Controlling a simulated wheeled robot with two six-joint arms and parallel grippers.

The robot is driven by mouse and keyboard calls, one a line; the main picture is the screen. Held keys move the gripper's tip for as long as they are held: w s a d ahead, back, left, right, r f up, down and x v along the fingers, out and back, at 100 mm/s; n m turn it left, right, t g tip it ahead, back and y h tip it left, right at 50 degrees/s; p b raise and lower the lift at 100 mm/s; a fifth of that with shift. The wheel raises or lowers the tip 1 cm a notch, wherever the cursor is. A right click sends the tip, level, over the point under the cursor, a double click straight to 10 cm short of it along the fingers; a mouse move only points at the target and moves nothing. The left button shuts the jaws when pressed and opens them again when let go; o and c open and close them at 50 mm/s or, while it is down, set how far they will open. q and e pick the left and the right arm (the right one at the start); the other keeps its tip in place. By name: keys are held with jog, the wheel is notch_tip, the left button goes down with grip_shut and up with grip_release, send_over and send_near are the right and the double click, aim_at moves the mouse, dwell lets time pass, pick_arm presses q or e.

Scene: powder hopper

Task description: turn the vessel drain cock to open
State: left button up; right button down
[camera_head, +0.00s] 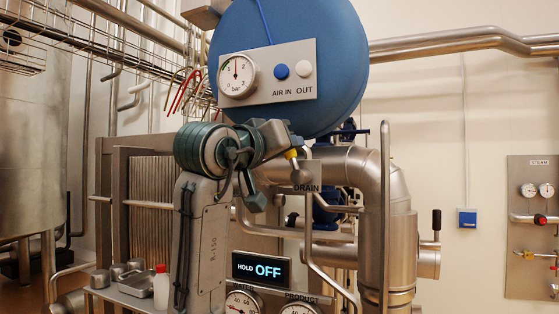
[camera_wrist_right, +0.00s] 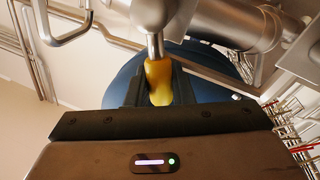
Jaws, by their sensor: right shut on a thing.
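The vessel (camera_head: 335,60) is a large blue rounded tank with a gauge and a plate marked AIR IN and OUT. Below it is the drain cock (camera_head: 303,173), a steel body above a DRAIN label (camera_head: 307,188). Its yellow handle (camera_head: 291,154) slants up and left from the body. My right gripper (camera_head: 296,143) is at that handle, just under the vessel. In the right wrist view, the yellow handle (camera_wrist_right: 158,78) sits between the dark fingers of my right gripper (camera_wrist_right: 158,92), which is shut on it. The steel stem (camera_wrist_right: 155,45) shows beyond. My left gripper is not in view.
A thick steel pipe elbow (camera_head: 385,180) and a vertical bar (camera_head: 385,220) stand right of the cock. A HOLD OFF display (camera_head: 261,269) and gauges are below. A tray (camera_head: 135,284) with a bottle (camera_head: 161,283) is at lower left.

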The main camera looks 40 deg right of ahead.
aim_at(302, 171)
jog(key=s+m+b, duration=0.1)
jog(key=m, duration=0.1)
jog(key=s+d+m+y+b, duration=0.1)
jog(key=m, duration=0.1)
jog(key=shift+s+r+m, duration=0.1)
jog(key=shift+m, duration=0.2)
jog(key=shift+s+m, duration=0.1)
jog(key=shift+m, duration=0.4)
jog(key=shift+b, duration=0.3)
jog(key=c, duration=1.4)
grip_release()
jog(key=shift+o, duration=0.5)
jog(key=shift+s+d, duration=0.2)
jog(key=shift+s, duration=0.2)
jog(key=shift+w, duration=0.15)
jog(key=shift+a, duration=0.15)
